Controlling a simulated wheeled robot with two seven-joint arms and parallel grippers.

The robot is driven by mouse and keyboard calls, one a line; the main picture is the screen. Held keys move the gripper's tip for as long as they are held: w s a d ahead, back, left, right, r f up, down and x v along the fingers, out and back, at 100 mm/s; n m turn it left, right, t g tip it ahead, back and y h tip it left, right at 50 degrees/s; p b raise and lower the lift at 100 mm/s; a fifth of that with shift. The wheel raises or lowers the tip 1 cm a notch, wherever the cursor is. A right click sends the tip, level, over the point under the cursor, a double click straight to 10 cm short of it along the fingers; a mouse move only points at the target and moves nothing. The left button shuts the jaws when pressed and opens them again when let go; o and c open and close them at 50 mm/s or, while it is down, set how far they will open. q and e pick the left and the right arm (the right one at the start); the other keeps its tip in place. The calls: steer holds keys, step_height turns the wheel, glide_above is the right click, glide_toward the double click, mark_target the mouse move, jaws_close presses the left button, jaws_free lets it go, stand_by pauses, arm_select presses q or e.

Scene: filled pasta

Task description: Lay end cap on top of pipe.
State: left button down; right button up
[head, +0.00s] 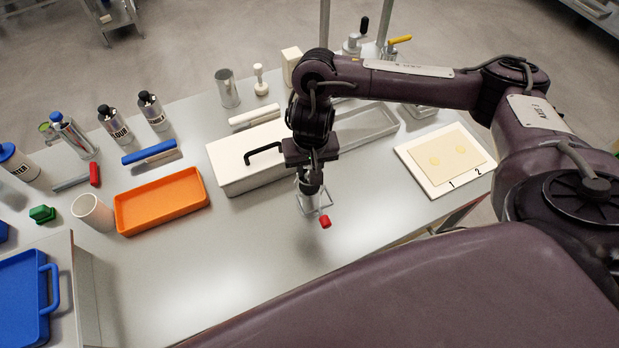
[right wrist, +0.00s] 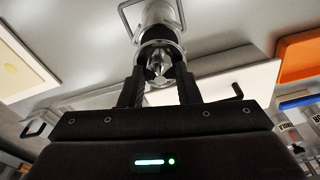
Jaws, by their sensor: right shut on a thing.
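My right gripper (head: 309,184) is over the grey table in front of the white box. In the right wrist view its fingers (right wrist: 160,75) are closed around a shiny metal cylindrical piece (right wrist: 158,18) with a bent wire loop. In the head view the wire loop (head: 322,203) hangs below the gripper beside a small red piece (head: 326,221); whether they are joined is unclear. I cannot tell for sure which objects are the end cap and pipe. A grey metal cylinder (head: 228,89) stands upright at the back. My left gripper is not in view.
An orange tray (head: 161,202), white cup (head: 93,212) and green piece (head: 42,214) are at left. A long white box with a black handle (head: 233,176) is behind the gripper. A numbered board (head: 437,188) is at right. The front middle table is clear.

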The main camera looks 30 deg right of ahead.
step_height(320, 180, down, 5)
steer(key=shift+r+b, duration=0.15)
steer(key=shift+b, duration=0.9)
steer(key=shift+r, duration=0.1)
steer(key=o, duration=1)
steer(key=shift+f, duration=0.2)
